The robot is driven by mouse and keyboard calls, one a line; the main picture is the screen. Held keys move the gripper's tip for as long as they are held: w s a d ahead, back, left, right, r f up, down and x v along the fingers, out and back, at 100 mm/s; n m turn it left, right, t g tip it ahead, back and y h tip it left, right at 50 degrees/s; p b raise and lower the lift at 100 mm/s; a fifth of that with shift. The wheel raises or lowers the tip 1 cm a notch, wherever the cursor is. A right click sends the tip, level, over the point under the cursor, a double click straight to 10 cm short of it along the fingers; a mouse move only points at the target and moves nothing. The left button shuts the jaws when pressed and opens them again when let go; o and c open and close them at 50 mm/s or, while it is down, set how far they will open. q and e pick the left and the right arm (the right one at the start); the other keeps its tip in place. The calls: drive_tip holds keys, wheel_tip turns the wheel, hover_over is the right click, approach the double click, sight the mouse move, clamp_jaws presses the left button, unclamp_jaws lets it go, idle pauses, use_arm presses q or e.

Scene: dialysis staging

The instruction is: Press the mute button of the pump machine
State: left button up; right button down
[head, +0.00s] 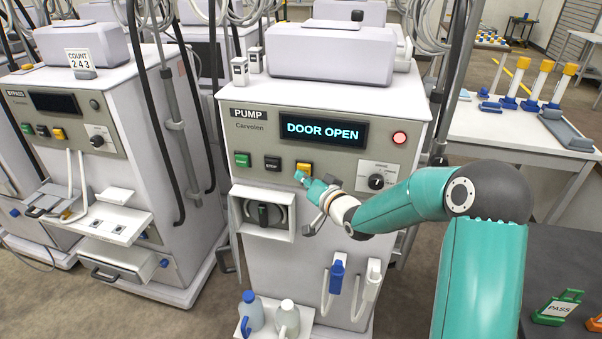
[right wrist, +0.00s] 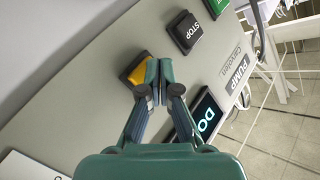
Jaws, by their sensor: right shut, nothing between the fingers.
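The pump machine (head: 330,85) stands in the middle of the head view, labelled PUMP, with a display (head: 322,130) reading DOOR OPEN. Its panel has a green button (head: 242,160), a black STOP button (head: 272,164) and a yellow button (head: 304,167), whose label I cannot read. My right gripper (head: 300,176) is shut and empty, its tips at the yellow button's lower edge. In the right wrist view the closed fingertips (right wrist: 152,74) overlap the edge of the yellow button (right wrist: 136,70); I cannot tell whether they touch it. My left gripper is not in view.
A black knob (head: 376,182) and a lit red lamp (head: 400,138) are on the panel's right side. A white framed recess with a dark knob (head: 263,214) lies below the buttons. A BYPASS machine (head: 75,130) stands at left, a white table (head: 470,125) at right.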

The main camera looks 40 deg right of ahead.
drive_tip(key=shift+w+d, duration=0.2)
drive_tip(key=shift+d, duration=0.1)
drive_tip(key=shift+a, duration=0.1)
idle(0.5)
drive_tip(key=shift+s+a+b, duration=0.55)
drive_tip(key=shift+a+b, duration=0.05)
drive_tip(key=shift+b, duration=0.2)
drive_tip(key=shift+a, duration=0.1)
drive_tip(key=s+a+b, duration=0.3)
drive_tip(key=shift+s+a, duration=0.15)
drive_tip(key=shift+a, duration=0.15)
idle(0.7)
